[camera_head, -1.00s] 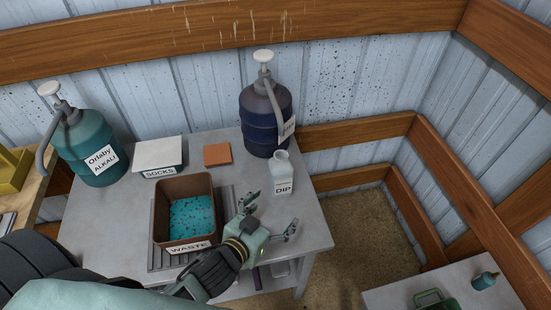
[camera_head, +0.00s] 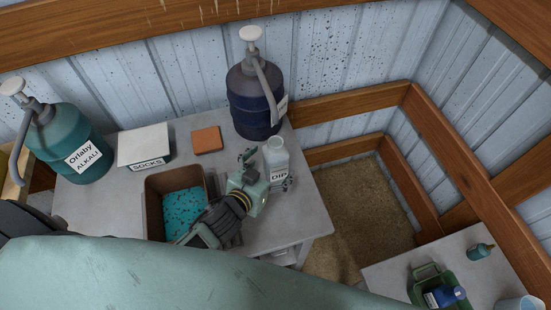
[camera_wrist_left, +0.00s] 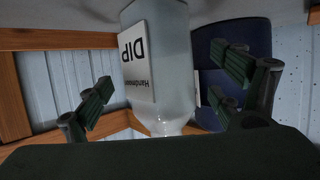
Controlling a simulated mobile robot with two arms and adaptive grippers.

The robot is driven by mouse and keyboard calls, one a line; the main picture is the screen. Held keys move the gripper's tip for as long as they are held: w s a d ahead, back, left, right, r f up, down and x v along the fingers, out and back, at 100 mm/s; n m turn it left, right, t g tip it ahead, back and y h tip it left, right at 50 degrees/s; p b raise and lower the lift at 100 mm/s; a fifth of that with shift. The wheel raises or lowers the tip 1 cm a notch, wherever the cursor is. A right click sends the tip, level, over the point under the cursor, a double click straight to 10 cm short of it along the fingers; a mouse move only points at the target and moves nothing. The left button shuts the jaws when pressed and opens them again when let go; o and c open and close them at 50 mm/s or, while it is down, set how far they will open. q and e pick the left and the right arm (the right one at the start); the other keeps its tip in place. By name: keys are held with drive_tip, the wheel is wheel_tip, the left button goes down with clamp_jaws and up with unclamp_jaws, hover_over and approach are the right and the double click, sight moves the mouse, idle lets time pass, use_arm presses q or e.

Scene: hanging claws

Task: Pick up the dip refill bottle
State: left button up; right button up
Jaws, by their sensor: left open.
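The dip refill bottle (camera_head: 276,158) is a clear white bottle with a DIP label. It stands upright on the grey table, near the table's right edge. My left gripper (camera_head: 268,170) is open, with its fingers at the bottle in the head view. In the left wrist view the bottle (camera_wrist_left: 160,65) shows upside down between the two spread fingers of my gripper (camera_wrist_left: 165,92). I see a gap on either side of it, and the fingers do not visibly touch it. The gripper hides the bottle's lower left side in the head view. My right gripper is not in view.
A dark blue pump canister (camera_head: 254,100) stands just behind the bottle. A teal Orlaby Alkali canister (camera_head: 68,145), a SOCKS box (camera_head: 144,143), an orange-brown block (camera_head: 207,139) and a brown waste bin (camera_head: 153,212) share the table. A second table (camera_head: 390,272) is at lower right.

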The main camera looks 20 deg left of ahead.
use_arm(q)
drive_tip(key=x, duration=0.3)
drive_tip(key=shift+w, duration=0.15)
drive_tip(key=shift+c, duration=0.9)
drive_tip(key=c, duration=1.5)
drive_tip(key=shift+o, duration=0.2)
drive_tip(key=shift+r, duration=0.15)
